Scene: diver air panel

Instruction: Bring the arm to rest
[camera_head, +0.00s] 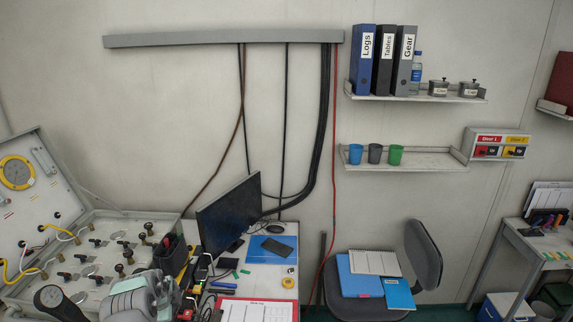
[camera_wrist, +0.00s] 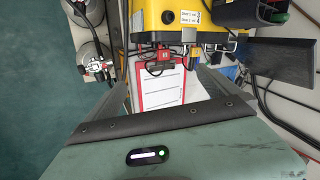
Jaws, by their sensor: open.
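My arm shows at the bottom left of the head view, its pale grey-green wrist (camera_head: 135,298) in front of the valve panel (camera_head: 95,250). In the wrist view my gripper (camera_wrist: 165,78) is open, its two dark fingers apart at the left and right. Nothing is seen held between them. Beyond the fingers are a red clipboard (camera_wrist: 150,94) with a white sheet and a yellow unit (camera_wrist: 170,20) with connectors along its edge. I cannot tell how far the fingertips are from these. In the head view the fingers are hard to make out.
A monitor (camera_head: 229,212) stands on the desk right of my arm, with the red clipboard (camera_head: 257,310) in front. A chair (camera_head: 422,255) holds blue folders. Wall shelves carry binders (camera_head: 385,60) and cups (camera_head: 375,154). The open wall between monitor and shelves has hanging cables.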

